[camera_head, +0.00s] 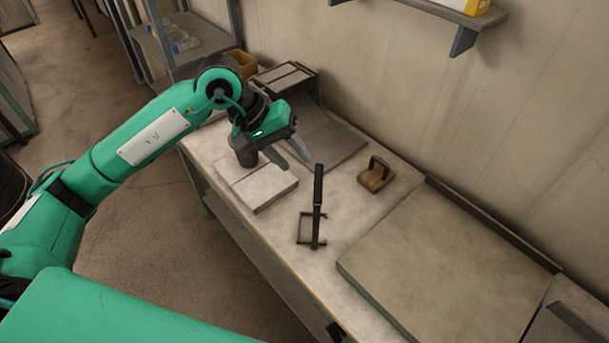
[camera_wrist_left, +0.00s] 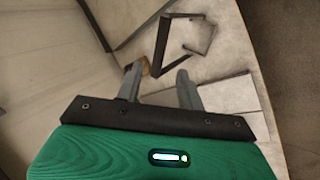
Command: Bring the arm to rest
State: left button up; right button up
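My left arm reaches in from the left in the head view. Its gripper (camera_head: 298,168) hangs over the workbench with two grey fingers apart and nothing visible between them. The gripper also shows in the left wrist view (camera_wrist_left: 159,69), with a clear gap between the fingers. The frame also shows beyond the fingers in the left wrist view (camera_wrist_left: 162,42). My right gripper is not in view.
A wooden block with a black handle (camera_head: 374,180) and a large grey plate (camera_head: 440,265) lie to the right. A wall shelf (camera_head: 440,12) is above; a wooden box (camera_head: 243,62) is behind.

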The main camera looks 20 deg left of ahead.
pick_arm(q)
jog(key=shift+v, duration=0.9)
